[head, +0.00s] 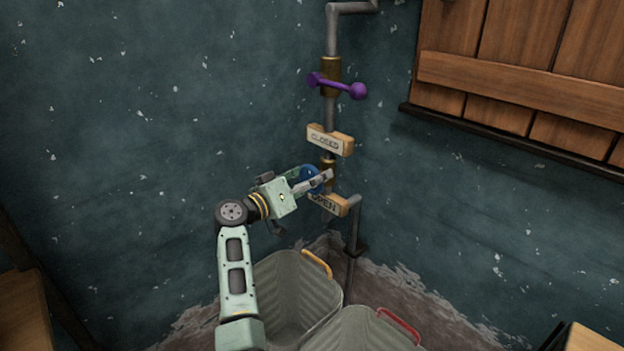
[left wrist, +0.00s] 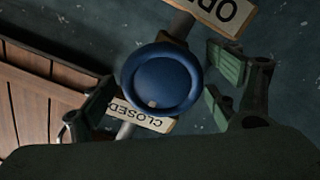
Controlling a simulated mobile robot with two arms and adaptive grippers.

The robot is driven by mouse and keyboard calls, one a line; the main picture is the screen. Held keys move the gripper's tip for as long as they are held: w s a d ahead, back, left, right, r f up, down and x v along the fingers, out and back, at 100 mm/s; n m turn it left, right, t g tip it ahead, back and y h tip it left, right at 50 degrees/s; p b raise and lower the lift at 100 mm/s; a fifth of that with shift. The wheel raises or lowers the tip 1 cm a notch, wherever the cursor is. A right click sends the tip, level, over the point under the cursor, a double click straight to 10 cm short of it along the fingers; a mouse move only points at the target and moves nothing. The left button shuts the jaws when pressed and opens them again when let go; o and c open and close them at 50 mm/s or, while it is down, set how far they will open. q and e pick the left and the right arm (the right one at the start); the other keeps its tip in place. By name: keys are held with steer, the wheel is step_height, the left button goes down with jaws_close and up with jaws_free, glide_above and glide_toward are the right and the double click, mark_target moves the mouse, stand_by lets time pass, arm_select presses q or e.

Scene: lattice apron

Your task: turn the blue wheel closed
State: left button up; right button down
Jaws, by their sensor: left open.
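The blue wheel (head: 310,179) sits on a brass valve body (head: 328,171) on the vertical grey pipe. A wooden CLOSED sign (head: 329,141) is above it and an OPEN sign (head: 328,204) below it. My left gripper (head: 322,180) is open at the wheel and hides part of it in the head view. In the left wrist view the round blue wheel (left wrist: 162,84) lies between the spread fingers of my left gripper (left wrist: 160,95), with a small pale mark near its rim. I cannot tell whether a finger touches it. My right gripper is not in view.
A purple two-knobbed handle (head: 338,86) is higher on the same pipe. Two grey bins, one with an orange handle (head: 318,263) and one with a red handle (head: 398,325), stand below. A wooden shutter (head: 520,70) is on the right wall.

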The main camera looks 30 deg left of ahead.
arm_select(q)
steer(key=v, duration=1.2)
